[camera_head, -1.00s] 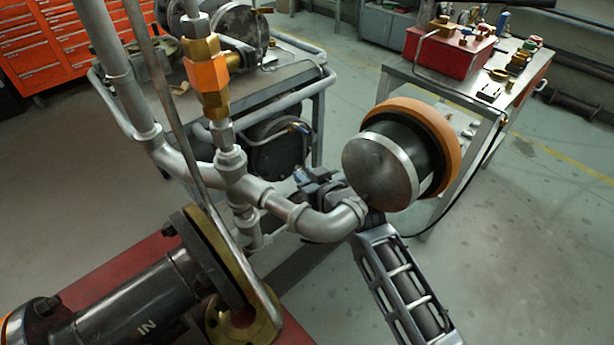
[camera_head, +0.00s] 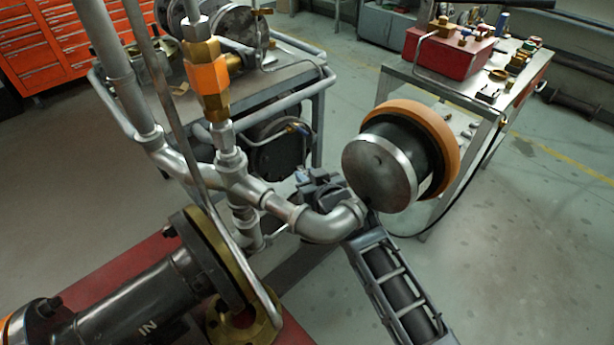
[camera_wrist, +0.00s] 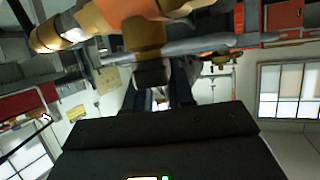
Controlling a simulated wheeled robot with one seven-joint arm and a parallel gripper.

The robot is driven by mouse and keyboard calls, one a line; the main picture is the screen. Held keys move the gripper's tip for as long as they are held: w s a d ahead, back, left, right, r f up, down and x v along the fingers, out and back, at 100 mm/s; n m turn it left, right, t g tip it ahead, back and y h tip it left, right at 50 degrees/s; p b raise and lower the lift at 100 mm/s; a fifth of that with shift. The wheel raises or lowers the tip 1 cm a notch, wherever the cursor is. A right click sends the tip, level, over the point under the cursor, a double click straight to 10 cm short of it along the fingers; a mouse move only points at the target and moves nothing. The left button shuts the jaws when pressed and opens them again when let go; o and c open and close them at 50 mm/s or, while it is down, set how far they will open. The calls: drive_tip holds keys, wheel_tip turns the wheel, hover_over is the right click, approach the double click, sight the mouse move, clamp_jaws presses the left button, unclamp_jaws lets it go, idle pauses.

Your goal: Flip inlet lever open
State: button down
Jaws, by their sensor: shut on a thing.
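The inlet body (camera_head: 130,300), a dark cylinder marked IN, lies at lower left in the head view. My gripper (camera_head: 308,188) is behind the grey pipe elbow, close to the pipe run. In the wrist view my gripper (camera_wrist: 157,98) points up at a dark block-like end, seemingly the inlet lever (camera_wrist: 152,73), below a brass fitting (camera_wrist: 145,35). The fingers are shut on this dark piece. The exact contact is partly hidden by the gripper body, and the pipe elbow blocks the lever in the head view.
The grey pipe elbow (camera_head: 335,220) stands close in front of my gripper. A round metal-faced drum with an orange rim (camera_head: 435,125) is my own arm. A cart (camera_head: 320,90) is behind, and a bench with a red box (camera_head: 450,52) is at upper right. Floor is clear at right.

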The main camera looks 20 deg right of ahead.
drive_tip(key=shift+d+f+m+h+b, duration=0.1)
drive_tip(key=shift+d+m+h+b, duration=0.05)
drive_tip(key=shift+m+h+b, duration=0.45)
drive_tip(key=shift+d+f+m+h+b, duration=0.15)
drive_tip(key=shift+m+h+b, duration=0.2)
drive_tip(key=shift+m+h, duration=0.25)
drive_tip(key=m+g+h+b, duration=0.1)
drive_tip(key=m+h+b, duration=0.1)
drive_tip(key=b, duration=0.1)
drive_tip(key=s+d+m+g+h+b, duration=0.1)
drive_tip(key=m+g+h+b, duration=0.1)
drive_tip(key=h+b, duration=0.1)
drive_tip(key=d+m+g+h+b, duration=0.1)
drive_tip(key=m+h+b, duration=0.1)
drive_tip(key=m+b, duration=0.1)
drive_tip(key=shift+s+r+g, duration=0.15)
drive_tip(key=shift+g, duration=0.25)
drive_tip(key=shift+b, duration=0.3)
drive_tip(key=c, duration=1)
unclamp_jaws()
drive_tip(key=shift+c, duration=0.2)
drive_tip(key=shift+r, duration=0.1)
